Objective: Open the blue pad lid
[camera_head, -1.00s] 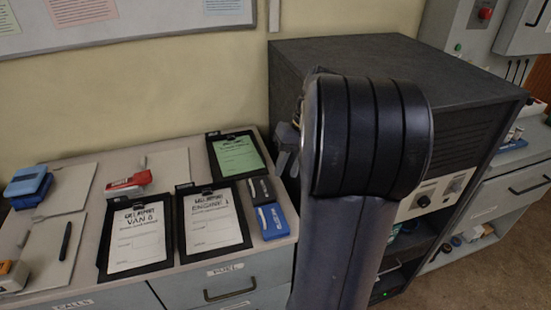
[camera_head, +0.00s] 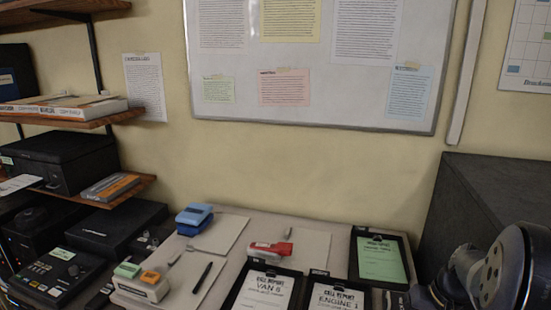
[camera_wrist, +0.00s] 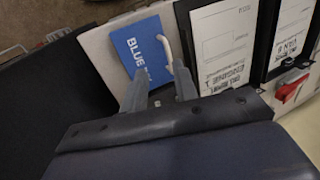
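The blue pad (camera_wrist: 137,42) shows in the wrist view with "BLUE" lettering on its top face, which looks shut. A white curved strip (camera_wrist: 166,52) runs along its right side. My gripper (camera_wrist: 159,88) is open, its two grey fingers apart near the pad's lower end. Nothing shows between the fingertips. I cannot tell whether either finger touches the pad. The blue pad is out of frame in the head view, where part of my arm shows at the lower right.
Clipboards with call reports (camera_head: 262,290) and a green sheet (camera_head: 382,260) lie on the counter. A dark cabinet (camera_head: 490,195) stands at the right.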

